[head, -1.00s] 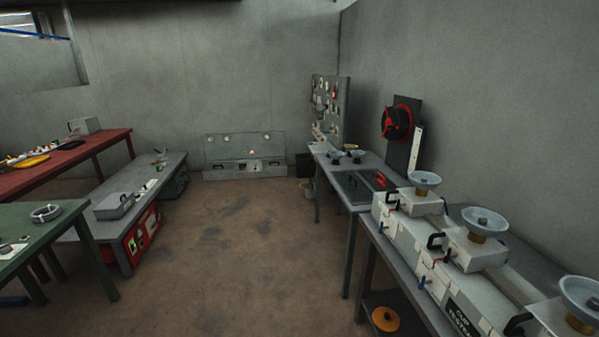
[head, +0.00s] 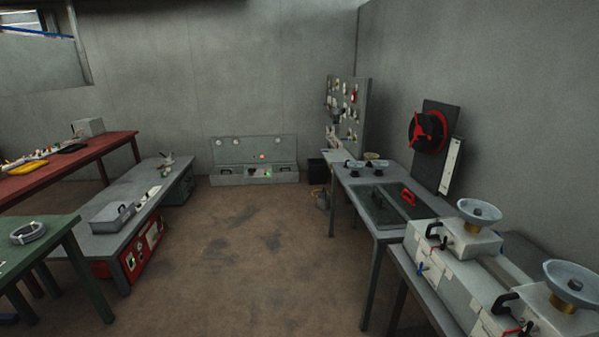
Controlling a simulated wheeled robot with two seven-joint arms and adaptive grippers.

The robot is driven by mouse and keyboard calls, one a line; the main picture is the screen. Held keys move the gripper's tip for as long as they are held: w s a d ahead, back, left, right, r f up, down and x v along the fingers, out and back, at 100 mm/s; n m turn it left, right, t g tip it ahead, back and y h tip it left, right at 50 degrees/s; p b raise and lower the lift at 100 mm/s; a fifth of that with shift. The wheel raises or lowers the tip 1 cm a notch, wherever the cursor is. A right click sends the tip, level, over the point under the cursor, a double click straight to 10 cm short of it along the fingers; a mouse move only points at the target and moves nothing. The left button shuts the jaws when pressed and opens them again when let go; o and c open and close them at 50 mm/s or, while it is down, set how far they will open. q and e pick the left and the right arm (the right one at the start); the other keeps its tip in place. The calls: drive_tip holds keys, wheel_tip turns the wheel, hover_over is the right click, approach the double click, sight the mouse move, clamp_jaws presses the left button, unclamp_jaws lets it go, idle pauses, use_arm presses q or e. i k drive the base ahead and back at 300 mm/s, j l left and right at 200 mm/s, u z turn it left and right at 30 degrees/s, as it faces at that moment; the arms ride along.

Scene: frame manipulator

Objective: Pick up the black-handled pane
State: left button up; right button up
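A dark flat pane (head: 372,208) lies on the grey table at the right. A small black handle seems to stand on it, though it is hard to make out at this distance. A red handle (head: 408,197) shows just to its right on the same dark area. I cannot tell clearly where one pane ends and another begins. Neither of my grippers is in the head view.
The grey table (head: 352,181) carries small bowls at its back end. The cup tester bench (head: 455,270) stands nearer on the right. A low grey table (head: 95,243) and a green table (head: 62,235) stand left. The brown floor between is clear.

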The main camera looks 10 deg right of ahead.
sight(383, 212)
drive_tip(key=i, duration=0.8)
drive_tip(key=i+z, duration=0.25)
drive_tip(key=i, duration=0.15)
drive_tip(key=i+j+z, duration=0.45)
drive_tip(key=i+z, duration=0.2)
drive_tip(key=i+j+z, duration=0.25)
drive_tip(key=z, duration=0.2)
drive_tip(key=i+j+z, duration=0.55)
drive_tip(key=j+z, duration=0.3)
drive_tip(key=i+j+z, duration=0.1)
drive_tip(key=j, duration=0.25)
drive_tip(key=j+z, duration=0.1)
drive_tip(key=j, duration=0.2)
drive_tip(key=i, duration=0.05)
